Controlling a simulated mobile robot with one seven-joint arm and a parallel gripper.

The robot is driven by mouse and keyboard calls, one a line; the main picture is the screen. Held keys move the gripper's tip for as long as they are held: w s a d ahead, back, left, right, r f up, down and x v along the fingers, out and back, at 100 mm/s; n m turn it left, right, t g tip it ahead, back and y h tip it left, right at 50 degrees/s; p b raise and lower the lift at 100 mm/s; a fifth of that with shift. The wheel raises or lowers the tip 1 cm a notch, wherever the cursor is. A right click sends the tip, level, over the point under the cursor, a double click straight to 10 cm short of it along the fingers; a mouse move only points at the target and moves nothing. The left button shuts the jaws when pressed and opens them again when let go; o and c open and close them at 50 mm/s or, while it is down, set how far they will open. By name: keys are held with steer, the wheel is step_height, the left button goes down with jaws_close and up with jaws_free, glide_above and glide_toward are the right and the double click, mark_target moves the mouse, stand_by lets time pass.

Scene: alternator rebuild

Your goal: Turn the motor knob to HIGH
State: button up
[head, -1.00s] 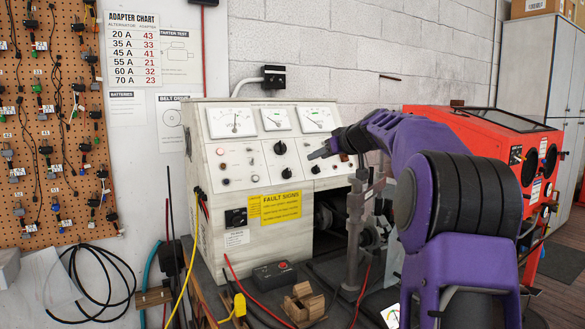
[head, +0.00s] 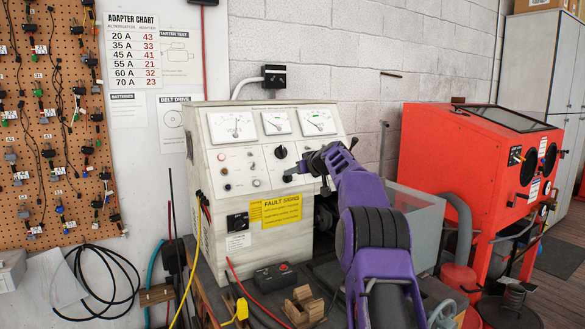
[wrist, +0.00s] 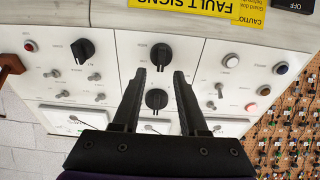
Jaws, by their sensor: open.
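The tester's white panel (head: 253,163) carries several black knobs; their labels are too small to read, so I cannot tell which is the motor knob. In the wrist view, which is upside down, one centre knob (wrist: 160,55) lies just beyond my fingertips and another (wrist: 156,98) shows between the fingers. A larger knob (wrist: 82,50) is to their left. My gripper (wrist: 160,74) is open and empty, pointing at the panel. Contact cannot be told.
Toggle switches and coloured buttons (wrist: 232,60) flank the centre knobs. Gauges (head: 232,125) top the panel, and a yellow fault sign (head: 282,208) is below. A red cabinet (head: 475,160) stands right.

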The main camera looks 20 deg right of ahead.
steer(key=shift+p+x, duration=0.55)
steer(key=shift+x, duration=0.5)
jaws_close()
